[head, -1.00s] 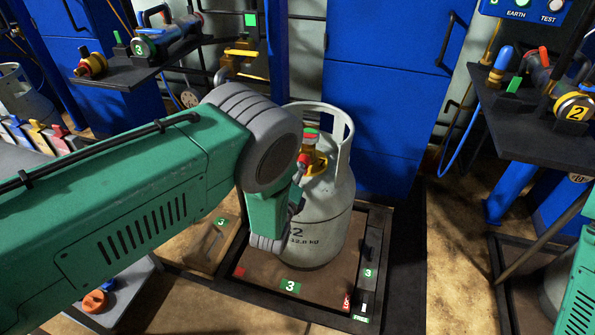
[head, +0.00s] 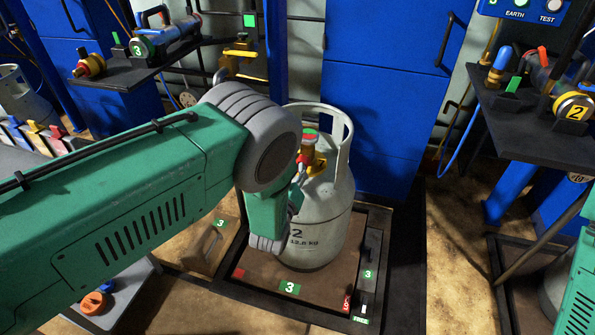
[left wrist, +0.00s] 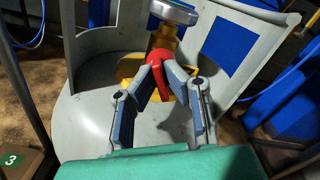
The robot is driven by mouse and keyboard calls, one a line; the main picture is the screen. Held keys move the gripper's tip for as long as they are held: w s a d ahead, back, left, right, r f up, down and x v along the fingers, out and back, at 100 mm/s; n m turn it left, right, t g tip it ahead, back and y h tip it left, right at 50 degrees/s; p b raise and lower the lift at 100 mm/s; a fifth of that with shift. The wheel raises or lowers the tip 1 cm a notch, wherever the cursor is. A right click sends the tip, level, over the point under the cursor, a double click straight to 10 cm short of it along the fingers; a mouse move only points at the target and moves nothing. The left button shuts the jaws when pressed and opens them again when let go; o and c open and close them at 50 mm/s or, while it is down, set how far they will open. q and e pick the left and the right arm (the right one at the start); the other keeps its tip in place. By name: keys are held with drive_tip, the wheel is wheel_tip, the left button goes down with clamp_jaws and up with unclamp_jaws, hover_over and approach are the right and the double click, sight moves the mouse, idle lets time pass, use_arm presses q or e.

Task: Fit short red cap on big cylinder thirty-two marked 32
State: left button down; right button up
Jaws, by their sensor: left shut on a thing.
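The grey big cylinder (head: 318,220) stands upright on a scale platform (head: 325,285). Its print shows a "2" and a weight in kg; the rest of the number is hidden behind my left arm. Its yellow valve (head: 318,163) sits inside the open collar, with a red and green top. The red cap (head: 303,158) is at the valve's side. In the left wrist view, my left gripper (left wrist: 164,80) is shut on the red cap (left wrist: 166,62), against or very close to the valve; I cannot tell how far it is seated. My right gripper is out of view.
The collar wall (left wrist: 245,40) surrounds the valve closely. A shelf with equipment marked 3 (head: 140,65) is at upper left, one marked 2 (head: 540,125) at right. Blue cabinets (head: 385,90) stand behind. An orange cap (head: 94,302) lies at lower left.

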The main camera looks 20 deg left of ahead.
use_arm(q)
drive_tip(key=shift+m, duration=0.8)
drive_tip(key=c, duration=1.6)
unclamp_jaws()
drive_tip(key=shift+o, duration=0.2)
drive_tip(key=shift+s, duration=0.15)
drive_tip(key=s, duration=1.1)
drive_tip(key=shift+s+f, duration=0.2)
drive_tip(key=shift+s, duration=0.2)
